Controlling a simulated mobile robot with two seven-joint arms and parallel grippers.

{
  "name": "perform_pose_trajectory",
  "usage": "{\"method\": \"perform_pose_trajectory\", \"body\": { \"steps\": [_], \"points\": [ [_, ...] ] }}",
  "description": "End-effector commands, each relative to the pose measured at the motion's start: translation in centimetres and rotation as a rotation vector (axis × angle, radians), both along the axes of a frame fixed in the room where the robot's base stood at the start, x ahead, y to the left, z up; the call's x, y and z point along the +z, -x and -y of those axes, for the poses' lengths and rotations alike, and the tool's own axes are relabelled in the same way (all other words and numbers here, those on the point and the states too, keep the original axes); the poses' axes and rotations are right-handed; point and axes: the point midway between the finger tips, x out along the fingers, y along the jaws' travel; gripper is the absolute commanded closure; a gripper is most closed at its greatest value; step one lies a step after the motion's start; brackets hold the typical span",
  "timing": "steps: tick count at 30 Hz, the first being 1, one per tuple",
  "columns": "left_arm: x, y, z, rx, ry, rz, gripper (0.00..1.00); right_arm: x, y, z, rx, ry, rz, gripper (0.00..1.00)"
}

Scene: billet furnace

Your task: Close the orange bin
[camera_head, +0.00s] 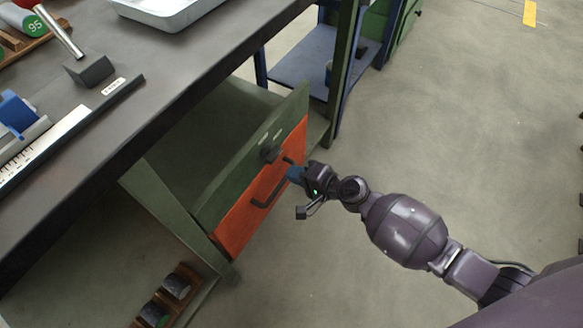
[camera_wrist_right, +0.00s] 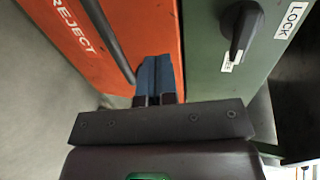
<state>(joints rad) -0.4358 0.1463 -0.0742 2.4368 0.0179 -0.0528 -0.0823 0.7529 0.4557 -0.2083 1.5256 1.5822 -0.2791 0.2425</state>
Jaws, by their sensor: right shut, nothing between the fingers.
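In the right wrist view the orange face (camera_wrist_right: 95,55) carries the word REJECT and a dark bar handle (camera_wrist_right: 108,40). A black knob (camera_wrist_right: 241,30) with a LOCK label is on the green part beside it; it also shows in the head view (camera_head: 270,154). My right gripper (camera_head: 294,174) is shut and empty, its blue fingertips (camera_wrist_right: 160,75) at the orange face beside the handle. Contact is unclear. My left gripper is out of view.
The dark bench top (camera_head: 150,60) is above the bin, holding a white tray (camera_head: 165,10), a metal block with a rod (camera_head: 88,70) and a ruler. A wooden rack (camera_head: 170,295) stands low at the bottom left.

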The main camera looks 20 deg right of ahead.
Motion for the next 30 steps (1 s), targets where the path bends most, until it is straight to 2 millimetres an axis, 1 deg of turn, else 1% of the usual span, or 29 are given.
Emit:
{"method": "perform_pose_trajectory", "body": {
  "steps": [1, 9, 15, 19, 26, 28, 29, 30],
  "points": [
    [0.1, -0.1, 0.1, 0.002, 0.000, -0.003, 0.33, 0.5, 0.8, 0.8, -0.001, 0.003, 0.001, 1.00],
    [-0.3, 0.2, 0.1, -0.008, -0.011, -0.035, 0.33, 1.8, 4.4, 3.6, -0.001, 0.002, -0.001, 1.00],
    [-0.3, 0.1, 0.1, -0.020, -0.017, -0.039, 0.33, 2.4, 6.0, 4.9, -0.001, 0.002, 0.000, 1.00],
    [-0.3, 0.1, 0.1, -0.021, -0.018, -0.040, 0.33, 2.6, 6.5, 5.2, 0.000, 0.002, -0.001, 1.00],
    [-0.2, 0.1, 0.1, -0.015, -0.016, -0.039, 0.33, 2.6, 6.5, 5.3, -0.001, 0.002, 0.000, 1.00],
    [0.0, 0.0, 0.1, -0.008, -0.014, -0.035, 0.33, 3.1, 6.3, 5.3, 0.000, 0.002, 0.006, 1.00],
    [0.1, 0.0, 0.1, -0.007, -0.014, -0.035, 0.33, 3.5, 6.1, 5.3, 0.000, 0.002, 0.012, 1.00],
    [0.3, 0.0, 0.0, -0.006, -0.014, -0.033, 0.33, 4.4, 5.7, 5.3, 0.000, 0.002, 0.025, 1.00]
  ]
}}
